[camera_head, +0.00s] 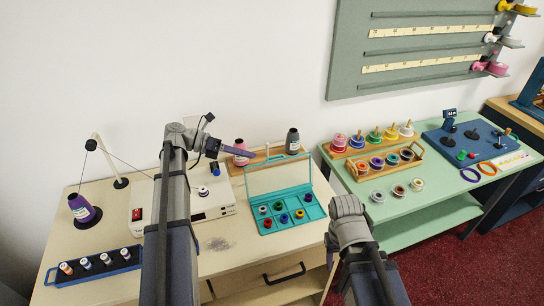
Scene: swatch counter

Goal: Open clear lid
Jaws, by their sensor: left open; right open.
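A teal compartment case (316,212) sits on the cream counter with several coloured bobbins in its compartments. Its clear lid (278,176) stands raised at the back edge, tilted up and see-through with a teal frame. My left gripper (240,152) is above the counter, left of the lid's upper edge and apart from it as far as I can tell. It is open and holds nothing visible. My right gripper (333,240) is open at the counter's right edge, right of the case. Its fingers are mostly hidden by its wrist.
A white machine (143,212) stands left of the case, partly behind my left arm. A purple thread cone (82,208) and a blue spool tray (92,265) are at far left. Grey and pink cones stand behind the lid. A green table (440,200) with spools is right.

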